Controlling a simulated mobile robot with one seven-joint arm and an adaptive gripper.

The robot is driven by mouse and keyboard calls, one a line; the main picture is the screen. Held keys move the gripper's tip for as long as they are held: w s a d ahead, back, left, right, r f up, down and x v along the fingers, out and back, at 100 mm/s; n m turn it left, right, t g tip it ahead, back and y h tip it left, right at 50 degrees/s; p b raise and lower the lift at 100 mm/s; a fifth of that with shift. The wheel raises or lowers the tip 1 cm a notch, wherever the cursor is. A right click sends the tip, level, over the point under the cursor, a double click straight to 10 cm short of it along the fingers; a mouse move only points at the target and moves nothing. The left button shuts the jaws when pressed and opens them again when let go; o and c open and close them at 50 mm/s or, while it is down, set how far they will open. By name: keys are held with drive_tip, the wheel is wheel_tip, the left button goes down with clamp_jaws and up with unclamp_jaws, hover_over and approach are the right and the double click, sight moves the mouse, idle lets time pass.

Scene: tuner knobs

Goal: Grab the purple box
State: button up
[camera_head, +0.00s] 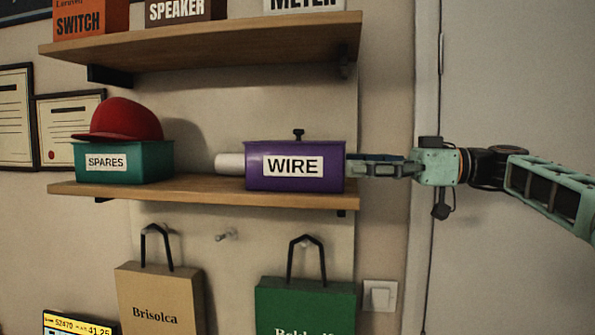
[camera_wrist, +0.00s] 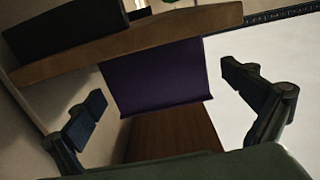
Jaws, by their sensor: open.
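The purple box (camera_head: 255,180), with a white "WIRE" label, sits at the right end of the lower shelf. My gripper (camera_head: 356,165) is level with it, its fingers reaching in from the right to the box's right side. In the wrist view, the purple box (camera_wrist: 155,78) shows ahead, between the two spread fingers of my gripper (camera_wrist: 164,84). The gripper is open and empty. I cannot tell whether a finger touches the box.
The lower shelf (camera_head: 210,190) also holds a teal "SPARES" box (camera_head: 140,170) with a red cap (camera_head: 120,120). A white cylinder (camera_head: 229,162) lies at the purple box's left side. The upper shelf (camera_head: 215,50) is above. Bags hang below.

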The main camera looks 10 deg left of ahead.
sight(312, 159)
drive_tip(key=shift+a, duration=0.95)
drive_tip(key=a, duration=0.1)
drive_tip(key=a+p, duration=0.1)
drive_tip(key=a, duration=0.1)
drive_tip(key=a+p, duration=0.1)
drive_tip(key=shift+a+r, duration=0.15)
drive_tip(key=shift+r, duration=0.2)
drive_tip(key=shift+a+f, duration=0.1)
drive_tip(key=shift+a, duration=0.35)
drive_tip(key=c, duration=0.9)
drive_tip(key=shift+c, duration=1.3)
